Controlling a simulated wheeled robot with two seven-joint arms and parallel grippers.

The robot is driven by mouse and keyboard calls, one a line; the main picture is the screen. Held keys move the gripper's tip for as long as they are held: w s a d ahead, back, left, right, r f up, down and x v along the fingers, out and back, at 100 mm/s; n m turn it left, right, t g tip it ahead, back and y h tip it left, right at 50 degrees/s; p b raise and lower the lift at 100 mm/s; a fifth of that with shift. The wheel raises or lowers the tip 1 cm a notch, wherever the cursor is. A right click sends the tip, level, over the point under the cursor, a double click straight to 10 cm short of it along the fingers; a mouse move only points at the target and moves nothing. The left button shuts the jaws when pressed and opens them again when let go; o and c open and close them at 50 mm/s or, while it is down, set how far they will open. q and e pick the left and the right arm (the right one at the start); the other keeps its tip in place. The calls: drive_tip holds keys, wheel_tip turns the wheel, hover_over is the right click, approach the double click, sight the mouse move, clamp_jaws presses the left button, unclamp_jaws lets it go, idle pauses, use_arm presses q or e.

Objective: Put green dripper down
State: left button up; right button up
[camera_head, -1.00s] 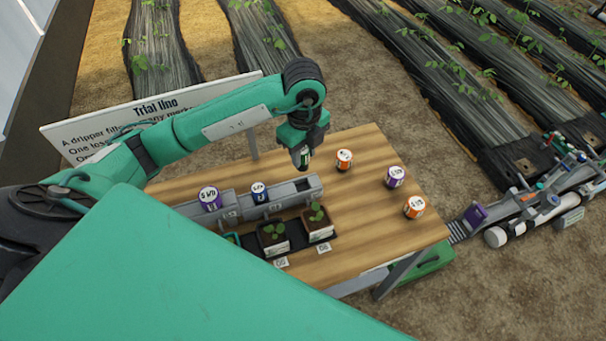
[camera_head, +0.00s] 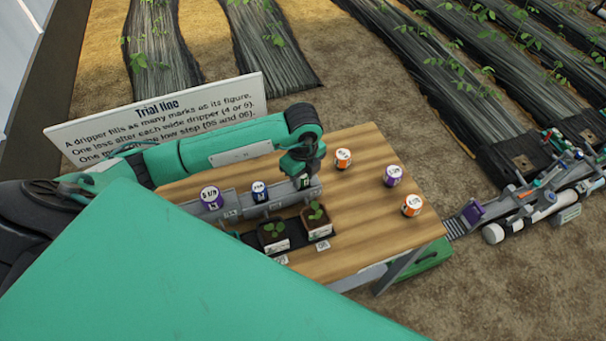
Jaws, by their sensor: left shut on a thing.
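My left gripper (camera_head: 303,177) is shut on the green dripper (camera_head: 304,183), a small cylinder with a pale label. It holds the dripper at the right end of the grey rail (camera_head: 275,205), where an empty socket showed before. The gripper hides most of the dripper, so I cannot tell whether it is seated in the socket or just above it. A purple-and-white dripper (camera_head: 211,198) and a blue-and-white dripper (camera_head: 260,191) stand in the rail to the left. My right gripper is not in view.
Orange drippers (camera_head: 343,159) (camera_head: 412,205) and a purple dripper (camera_head: 393,175) stand on the wooden table (camera_head: 350,230). Two potted seedlings (camera_head: 272,236) (camera_head: 317,220) stand in front of the rail. A sign (camera_head: 160,120) stands behind the table. The table's right half has free room.

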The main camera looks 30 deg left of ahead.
use_arm(q)
drive_tip(key=shift+f, duration=0.2)
drive_tip(key=o, duration=0.9)
drive_tip(key=shift+r, duration=0.1)
drive_tip(key=shift+o, duration=0.2)
drive_tip(key=shift+r, duration=0.3)
wheel_tip(320, 180, up, 12)
drive_tip(key=b, duration=0.2)
drive_tip(key=shift+f+b, duration=0.15)
drive_tip(key=shift+b, duration=0.15)
